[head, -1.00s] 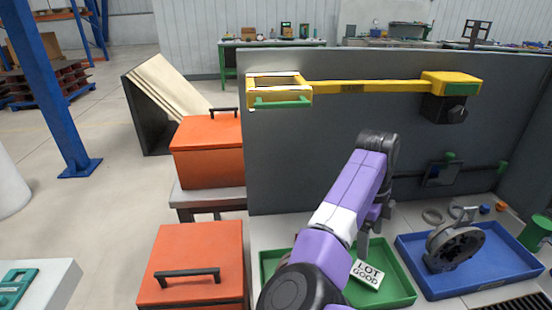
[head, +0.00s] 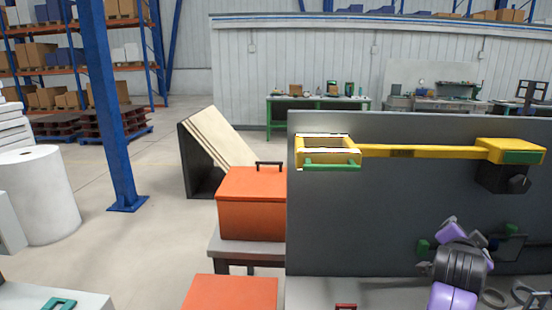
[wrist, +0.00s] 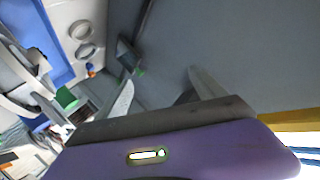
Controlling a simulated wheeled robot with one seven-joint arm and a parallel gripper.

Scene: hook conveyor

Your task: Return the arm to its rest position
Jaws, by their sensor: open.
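My arm, purple and dark grey, shows at the lower right of the head view, in front of the grey panel. In the wrist view my gripper (wrist: 160,88) has its two pale fingers spread apart with nothing between them. The fingers point toward the grey panel surface. In the head view the fingertips are hidden or too small to make out.
A grey upright panel (head: 350,220) carries a yellow frame and bar (head: 415,152). Orange boxes (head: 252,205) stand left of it. A blue tray (wrist: 62,50) and grey rings (wrist: 82,38) show in the wrist view. A blue post (head: 108,120) stands left; open floor lies between.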

